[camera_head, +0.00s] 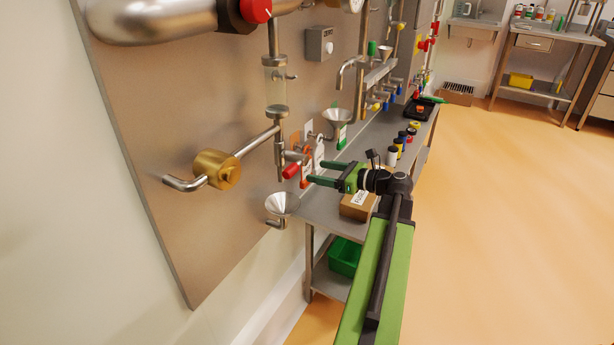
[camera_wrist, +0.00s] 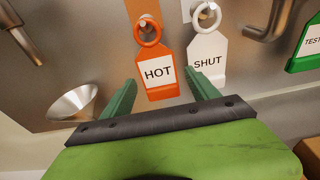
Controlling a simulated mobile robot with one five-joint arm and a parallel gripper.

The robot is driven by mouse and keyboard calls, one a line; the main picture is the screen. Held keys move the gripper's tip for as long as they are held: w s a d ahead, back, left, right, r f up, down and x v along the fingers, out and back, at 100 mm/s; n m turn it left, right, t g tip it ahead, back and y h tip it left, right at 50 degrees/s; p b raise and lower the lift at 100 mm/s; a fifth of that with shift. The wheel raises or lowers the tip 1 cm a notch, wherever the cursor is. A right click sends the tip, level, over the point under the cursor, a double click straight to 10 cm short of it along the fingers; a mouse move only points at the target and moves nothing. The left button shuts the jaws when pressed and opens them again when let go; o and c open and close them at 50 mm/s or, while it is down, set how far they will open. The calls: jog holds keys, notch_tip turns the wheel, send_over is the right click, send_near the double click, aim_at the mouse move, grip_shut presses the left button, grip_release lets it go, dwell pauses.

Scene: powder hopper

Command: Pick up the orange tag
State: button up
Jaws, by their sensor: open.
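The orange tag (camera_wrist: 158,74), marked HOT, hangs by its orange ring on a peg on the metal panel. In the head view it is small, near the fingertips (camera_head: 304,178). My gripper (camera_wrist: 160,80) is open, with one green finger on each side of the tag's lower part in the wrist view. The right finger's tip lies near the gap between this tag and the white SHUT tag. I cannot tell whether the fingers reach the tag's depth. In the head view my gripper (camera_head: 314,173) points left toward the panel.
The white SHUT tag (camera_wrist: 207,57) hangs just right of the orange one. A green tag (camera_wrist: 306,50) is further right. A metal funnel (camera_wrist: 73,103) is at lower left, and a pipe end (camera_wrist: 24,40) is above it. A brown box (camera_head: 357,206) sits on the bench below.

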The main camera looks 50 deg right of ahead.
aim_at(307, 170)
jog(key=shift+b+x, duration=0.4)
jog(key=shift+x, duration=2.35)
jog(key=shift+s+a, duration=0.1)
jog(key=shift+a, duration=0.05)
jog(key=c, duration=1.1)
notch_tip(307, 170, up, 2)
jog(key=shift+r+p, duration=0.15)
jog(key=shift+p, duration=1.05)
jog(key=v, duration=0.6)
jog(key=f+v, duration=0.1)
jog(key=v, duration=0.5)
jog(key=f+v, duration=0.1)
jog(key=v, duration=0.5)
jog(key=shift+s, duration=0.1)
jog(key=shift+f+v, duration=0.2)
jog(key=shift+v, duration=1.05)
jog(key=shift+f+v, duration=0.15)
jog(key=shift+v, duration=1.1)
jog(key=shift+f+v, duration=0.2)
jog(key=shift+v, duration=1.05)
